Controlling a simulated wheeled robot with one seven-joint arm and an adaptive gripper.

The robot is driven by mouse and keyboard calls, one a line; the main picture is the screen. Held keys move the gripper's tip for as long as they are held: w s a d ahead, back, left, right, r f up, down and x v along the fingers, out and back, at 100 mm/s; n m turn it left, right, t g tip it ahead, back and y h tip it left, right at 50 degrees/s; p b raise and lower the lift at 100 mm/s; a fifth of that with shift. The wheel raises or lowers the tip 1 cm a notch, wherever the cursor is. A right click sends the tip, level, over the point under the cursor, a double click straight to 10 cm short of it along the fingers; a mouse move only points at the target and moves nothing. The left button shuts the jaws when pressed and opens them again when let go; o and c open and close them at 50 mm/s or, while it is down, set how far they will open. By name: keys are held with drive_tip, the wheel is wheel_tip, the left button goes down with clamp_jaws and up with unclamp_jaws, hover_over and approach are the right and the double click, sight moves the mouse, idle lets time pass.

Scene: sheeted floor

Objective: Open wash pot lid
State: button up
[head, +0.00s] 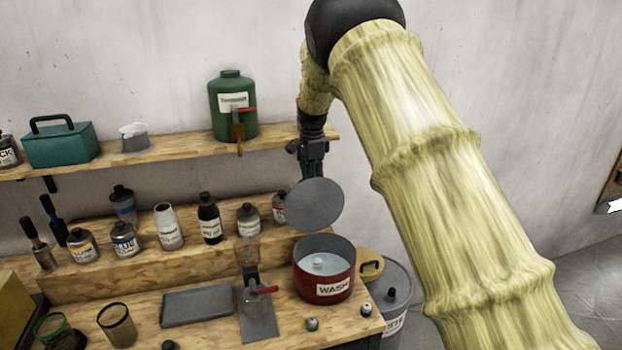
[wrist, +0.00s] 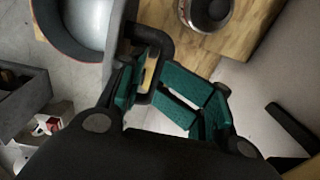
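The red wash pot (head: 310,284), labelled WASH, stands at the right end of the bench with its mouth uncovered. Pale liquid and a small white thing show inside. Its round grey lid (head: 315,206) is tilted up steeply above the pot's back rim; I cannot tell if they touch. My gripper (head: 308,165) is above and behind the lid. In the wrist view, the green fingers of my gripper (wrist: 165,88) close around the lid's dark loop handle (wrist: 158,42). The lid shows edge-on there (wrist: 119,45), with part of the pot's rim (wrist: 57,40) beyond it.
A grey tray (head: 197,305) and a stand with a red lever (head: 262,290) are left of the pot. Several bottles line the back step. A green canister (head: 233,105) stands on the shelf above. A lidded bin (head: 392,290) stands right of the bench.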

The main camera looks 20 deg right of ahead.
drive_tip(key=shift+w+r, duration=0.1)
drive_tip(key=shift+r, duration=0.25)
wheel_tip(320, 180, up, 11)
drive_tip(key=shift+s, duration=0.45)
drive_tip(key=shift+r, duration=0.1)
